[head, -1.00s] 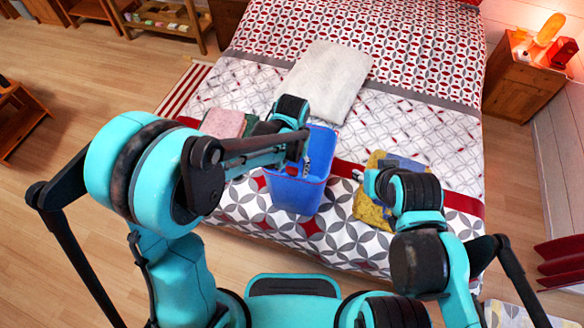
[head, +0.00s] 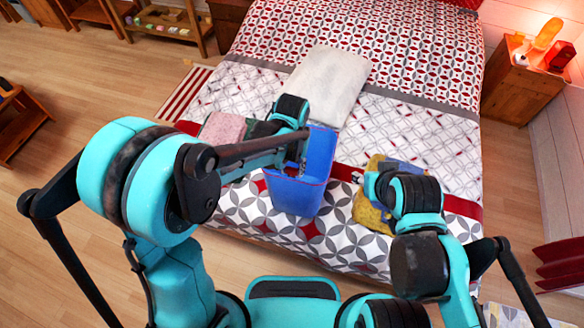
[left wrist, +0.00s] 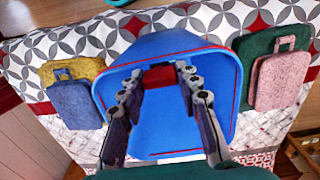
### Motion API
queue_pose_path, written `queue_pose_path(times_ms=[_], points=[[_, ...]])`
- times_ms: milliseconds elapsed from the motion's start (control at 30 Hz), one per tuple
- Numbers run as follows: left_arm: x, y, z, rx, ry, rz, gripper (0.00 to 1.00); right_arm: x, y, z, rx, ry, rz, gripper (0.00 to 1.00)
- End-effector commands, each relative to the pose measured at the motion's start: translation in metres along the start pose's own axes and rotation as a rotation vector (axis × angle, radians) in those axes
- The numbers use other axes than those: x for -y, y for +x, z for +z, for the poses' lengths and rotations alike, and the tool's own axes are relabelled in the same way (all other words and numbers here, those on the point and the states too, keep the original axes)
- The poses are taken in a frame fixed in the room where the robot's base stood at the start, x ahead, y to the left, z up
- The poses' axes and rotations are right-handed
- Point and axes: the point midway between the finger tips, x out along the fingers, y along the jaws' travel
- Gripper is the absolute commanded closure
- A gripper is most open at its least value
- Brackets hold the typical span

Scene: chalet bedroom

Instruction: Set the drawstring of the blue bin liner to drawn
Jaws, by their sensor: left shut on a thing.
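The blue bin liner (head: 296,194) stands open on the near part of the bed, with a thin red line along its rim. In the left wrist view I look into the liner (left wrist: 160,128), and a red tab (left wrist: 158,77) shows at its far rim. My left gripper (head: 302,165) is at the liner's mouth. In the left wrist view the gripper's fingers (left wrist: 158,84) lie either side of the red tab, shut on it; the exact contact is hard to see. My right arm is over the yellow and blue bags; its fingers are hidden.
Yellow and blue bags (head: 363,211) lie right of the liner on the bed. Pink and green bags (head: 222,128) lie to its left, partly behind my arm. A white pillow (head: 328,80) lies behind. A nightstand (head: 520,88) with a lamp stands at the right.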

Motion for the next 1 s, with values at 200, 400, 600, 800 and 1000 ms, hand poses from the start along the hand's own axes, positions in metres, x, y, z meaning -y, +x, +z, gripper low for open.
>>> queue_pose_path(times_ms=[200,400,600,800,1000], points=[[0.0,-0.005,0.0,-0.001,0.0,0.0,1.0,0.0,-0.003,-0.002,0.0,0.0,0.0,0.6],[0.0,-0.042,0.0,0.0,0.0,0.0,1.0,0.0,-0.021,-0.015,0.0,0.0,0.0,0.6],[0.0,-0.039,0.0,-0.001,0.0,0.0,1.0,0.0,-0.018,-0.013,0.0,0.0,0.0,0.6],[0.0,-0.039,0.0,-0.001,0.0,0.0,0.45,0.0,-0.018,-0.013,0.0,0.0,0.0,0.6],[0.0,-0.039,0.0,0.0,0.0,0.0,0.45,0.0,-0.018,-0.013,0.0,0.0,0.0,0.6]])
